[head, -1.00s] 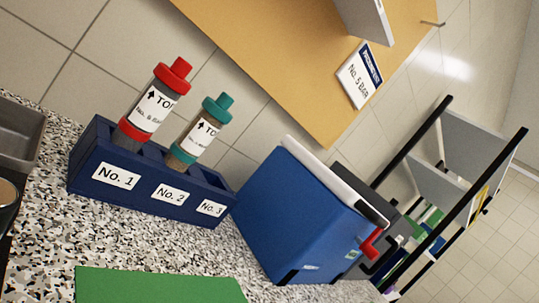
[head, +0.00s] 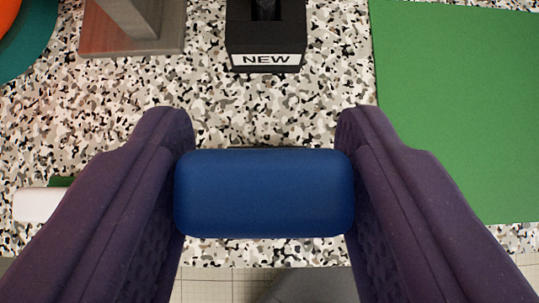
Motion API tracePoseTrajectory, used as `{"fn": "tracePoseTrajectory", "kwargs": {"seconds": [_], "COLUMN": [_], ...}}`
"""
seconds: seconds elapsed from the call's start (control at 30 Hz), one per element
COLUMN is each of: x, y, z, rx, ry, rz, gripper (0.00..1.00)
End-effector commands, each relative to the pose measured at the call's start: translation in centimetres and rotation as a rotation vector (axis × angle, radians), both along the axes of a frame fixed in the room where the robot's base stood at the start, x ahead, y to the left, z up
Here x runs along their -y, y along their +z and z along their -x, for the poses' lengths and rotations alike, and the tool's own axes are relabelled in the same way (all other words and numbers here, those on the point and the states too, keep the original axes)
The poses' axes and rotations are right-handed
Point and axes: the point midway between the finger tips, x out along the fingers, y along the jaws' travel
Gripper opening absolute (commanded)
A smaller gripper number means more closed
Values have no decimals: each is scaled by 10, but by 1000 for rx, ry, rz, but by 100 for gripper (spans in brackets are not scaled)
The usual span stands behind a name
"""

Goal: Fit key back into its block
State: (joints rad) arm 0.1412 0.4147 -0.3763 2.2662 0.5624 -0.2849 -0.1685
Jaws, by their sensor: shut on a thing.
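My gripper (head: 264,190) is shut on a blue rounded bar (head: 264,195), which looks like the grip of the key. The bar lies crosswise between the two purple fingers and touches both. The rest of the key is hidden under the bar. A black block (head: 266,38) with a white "NEW" label stands on the speckled worktop at the top middle, ahead of and apart from the bar. A dark part shows in its top, cut by the picture edge. I cannot tell whether this is the key's block.
A grey metal stand (head: 133,28) is at the top left, with a teal round thing (head: 32,55) beside it. A green mat (head: 460,110) covers the right. A white rod-like thing (head: 38,204) lies at the left. Bare speckled worktop (head: 230,105) lies between bar and black block.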

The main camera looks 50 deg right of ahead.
Motion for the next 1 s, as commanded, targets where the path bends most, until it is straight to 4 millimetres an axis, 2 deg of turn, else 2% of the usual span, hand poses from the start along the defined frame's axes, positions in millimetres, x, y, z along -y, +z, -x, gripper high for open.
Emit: {"fn": "tracePoseTrajectory", "kwargs": {"seconds": [0.2, 0.43, 1.0], "x": [0, 0, 0], "y": [-26, -47, -49], "z": [0, 0, 0], "rx": [1, -1, 0], "ry": [-1, 0, 0], "rz": [0, -1, 0], "gripper": [22, 22, 22]}}
